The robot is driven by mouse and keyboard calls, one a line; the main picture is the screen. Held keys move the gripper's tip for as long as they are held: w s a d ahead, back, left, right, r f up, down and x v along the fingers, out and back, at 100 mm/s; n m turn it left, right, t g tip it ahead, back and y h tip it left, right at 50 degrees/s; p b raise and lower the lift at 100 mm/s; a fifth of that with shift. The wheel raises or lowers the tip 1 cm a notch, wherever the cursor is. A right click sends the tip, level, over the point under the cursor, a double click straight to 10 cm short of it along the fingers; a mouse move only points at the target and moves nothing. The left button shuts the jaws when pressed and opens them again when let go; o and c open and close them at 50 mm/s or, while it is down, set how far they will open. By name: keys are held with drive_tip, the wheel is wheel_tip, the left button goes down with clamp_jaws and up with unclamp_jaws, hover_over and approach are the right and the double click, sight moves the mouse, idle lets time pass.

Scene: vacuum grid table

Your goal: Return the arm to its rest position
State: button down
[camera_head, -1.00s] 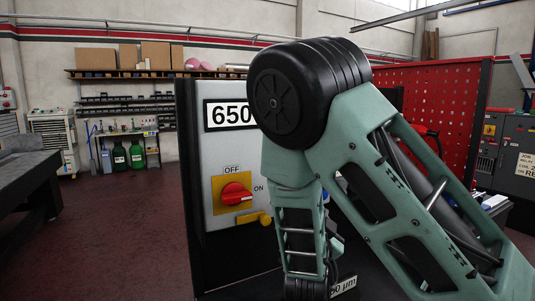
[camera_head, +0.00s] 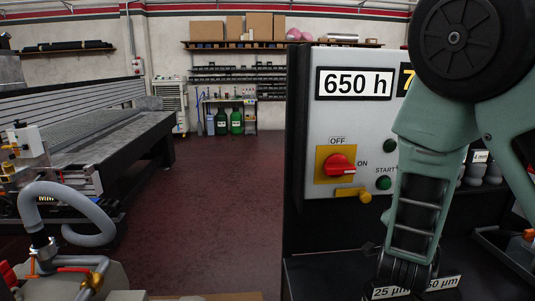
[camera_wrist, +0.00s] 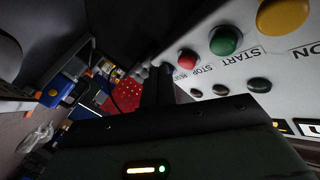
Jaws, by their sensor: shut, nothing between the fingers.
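My green and black arm (camera_head: 430,200) runs down the right side of the head view, bent at a large black joint at the top. Its lower link hangs in front of a grey control panel (camera_head: 318,115). The end of the arm is not clearly seen there. In the wrist view, my gripper (camera_wrist: 158,82) shows as dark fingers close together beyond the black gripper body. The fingers are shut, with nothing seen between them. They point past the panel's row of buttons, which slants across the upper right.
The panel carries a red rotary switch (camera_head: 340,166) and a "650 h" label (camera_head: 354,84). A long grid table (camera_head: 105,140) stands at the left. A grey hose (camera_head: 65,205) curls at the lower left. The dark red floor (camera_head: 220,205) between is clear.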

drive_tip(key=s+a+f+n+g+y, duration=0.1)
drive_tip(key=s+a+n+g+y, duration=0.2)
drive_tip(key=a, duration=0.4)
drive_tip(key=s+a+f+n+g+y, duration=0.1)
drive_tip(key=s+a+f+n+y, duration=0.15)
drive_tip(key=a+n+y, duration=0.35)
drive_tip(key=s+a+f+n+g+y, duration=0.1)
drive_tip(key=s+a+g+y, duration=0.15)
drive_tip(key=a, duration=0.55)
drive_tip(key=s+r+n+g, duration=0.2)
drive_tip(key=s+n, duration=0.4)
drive_tip(key=s, duration=0.4)
drive_tip(key=s+r+n+g, duration=0.1)
drive_tip(key=s+n+g, duration=0.4)
drive_tip(key=s, duration=0.5)
drive_tip(key=shift+s+a+r+n+h, duration=0.35)
drive_tip(key=shift+s+a+n, duration=0.1)
drive_tip(key=shift+n, duration=0.25)
drive_tip(key=shift+a, duration=0.1)
